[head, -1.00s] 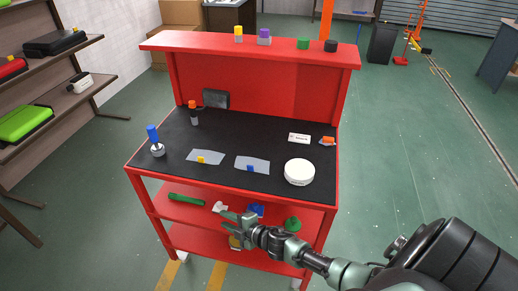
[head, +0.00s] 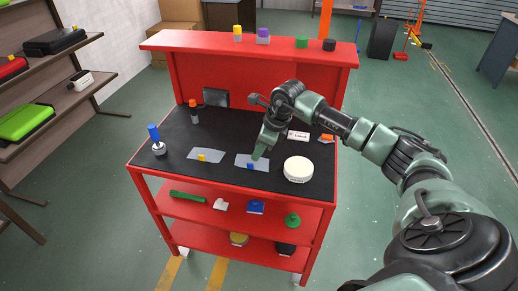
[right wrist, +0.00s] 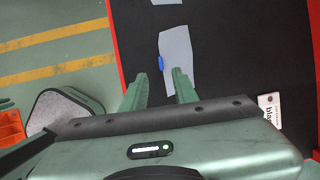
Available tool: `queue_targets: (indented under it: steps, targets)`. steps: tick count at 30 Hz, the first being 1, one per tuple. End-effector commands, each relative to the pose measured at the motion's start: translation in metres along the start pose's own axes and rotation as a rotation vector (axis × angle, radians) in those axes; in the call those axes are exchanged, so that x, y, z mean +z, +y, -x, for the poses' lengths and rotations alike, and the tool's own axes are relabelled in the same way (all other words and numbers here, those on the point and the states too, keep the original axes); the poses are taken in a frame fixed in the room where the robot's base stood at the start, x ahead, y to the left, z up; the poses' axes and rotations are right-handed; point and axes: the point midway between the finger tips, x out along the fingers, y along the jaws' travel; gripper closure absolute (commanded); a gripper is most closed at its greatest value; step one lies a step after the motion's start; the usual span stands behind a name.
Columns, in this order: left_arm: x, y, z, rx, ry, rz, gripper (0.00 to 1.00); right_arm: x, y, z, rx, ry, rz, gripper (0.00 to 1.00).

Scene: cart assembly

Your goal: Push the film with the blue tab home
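The film with the blue tab (head: 261,164) is a pale grey sheet lying on the cart's black top. Its blue tab (head: 250,166) is at the sheet's front edge. The film also shows in the right wrist view (right wrist: 177,47), with its tab (right wrist: 161,63) on the left edge. My right gripper (head: 257,157) is over this film, pointing down. In the right wrist view its two fingers (right wrist: 157,79) are apart with nothing between them, near the film's close end. I cannot tell whether they touch it. My left gripper is not in view.
A white round container (head: 298,169) stands close on the right, with a white label card (head: 298,135) behind. A blue-handled tool (head: 154,138) stands at the left edge. The red cart (head: 240,183) has shelves below.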

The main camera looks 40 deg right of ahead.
Motion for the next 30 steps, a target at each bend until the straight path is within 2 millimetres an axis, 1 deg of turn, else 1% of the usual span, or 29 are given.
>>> queue_targets:
  steps: [5,15,21,25,28,30]
  targets:
    - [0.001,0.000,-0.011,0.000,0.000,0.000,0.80,-0.004,-0.001,-0.015,-0.004,0.011,0.002,0.71]
    - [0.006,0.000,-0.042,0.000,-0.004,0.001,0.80,-0.004,-0.001,-0.062,-0.003,0.008,0.001,0.71]
    - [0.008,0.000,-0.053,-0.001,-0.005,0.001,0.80,-0.003,-0.001,-0.077,-0.002,0.007,0.001,0.71]
    - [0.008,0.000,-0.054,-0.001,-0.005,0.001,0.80,-0.003,-0.001,-0.079,-0.003,0.007,0.000,0.71]
    - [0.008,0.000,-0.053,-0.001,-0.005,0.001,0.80,-0.002,-0.001,-0.077,-0.003,0.008,0.001,0.99]
    - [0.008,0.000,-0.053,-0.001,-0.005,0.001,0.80,-0.002,-0.001,-0.077,-0.003,0.008,0.001,1.00]
